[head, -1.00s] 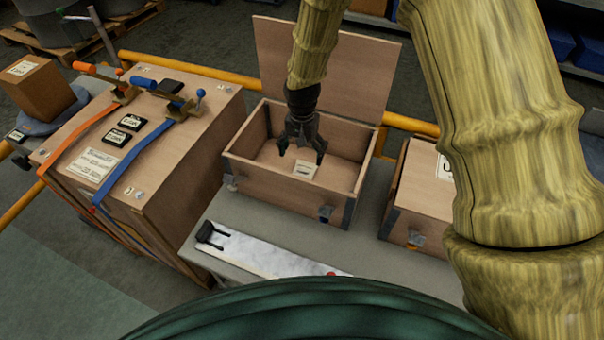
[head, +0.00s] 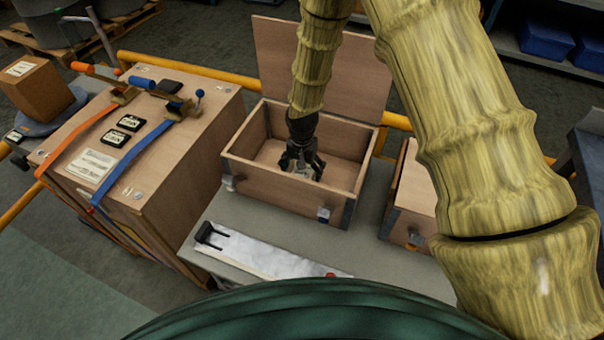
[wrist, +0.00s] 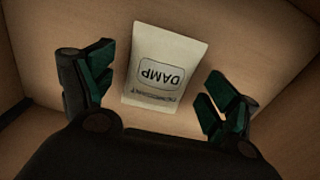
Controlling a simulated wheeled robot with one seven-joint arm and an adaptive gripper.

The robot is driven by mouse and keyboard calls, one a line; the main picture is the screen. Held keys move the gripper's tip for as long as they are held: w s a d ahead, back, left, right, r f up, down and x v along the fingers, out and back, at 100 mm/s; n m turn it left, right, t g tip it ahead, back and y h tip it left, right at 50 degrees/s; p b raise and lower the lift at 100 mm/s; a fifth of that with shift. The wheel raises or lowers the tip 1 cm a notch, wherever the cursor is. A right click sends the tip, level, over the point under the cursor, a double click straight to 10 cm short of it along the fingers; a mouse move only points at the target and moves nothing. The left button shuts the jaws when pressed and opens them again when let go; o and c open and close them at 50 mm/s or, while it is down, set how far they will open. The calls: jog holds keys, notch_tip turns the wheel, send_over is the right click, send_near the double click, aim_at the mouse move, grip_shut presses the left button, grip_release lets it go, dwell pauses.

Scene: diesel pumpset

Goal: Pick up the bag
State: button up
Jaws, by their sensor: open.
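The bag (wrist: 163,66) is a small pale packet printed "DAMP". It lies on the floor of an open wooden box (head: 262,188). In the head view the bag is mostly hidden behind my gripper (head: 301,172). My gripper is inside the box, pointing down over the bag. In the wrist view my gripper (wrist: 160,92) is open, with one finger on each side of the bag. The fingers look apart from the bag, and nothing is held.
The box walls stand close around my gripper, and its lid (head: 318,65) is raised behind. A second wooden box (head: 412,195) stands to the right. A large strapped crate (head: 150,150) stands to the left. A white strip (head: 265,255) lies on the bench in front.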

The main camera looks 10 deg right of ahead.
jog(key=shift+c, duration=0.5)
jog(key=c, duration=1)
jog(key=shift+c, duration=0.4)
jog(key=shift+r, duration=0.1)
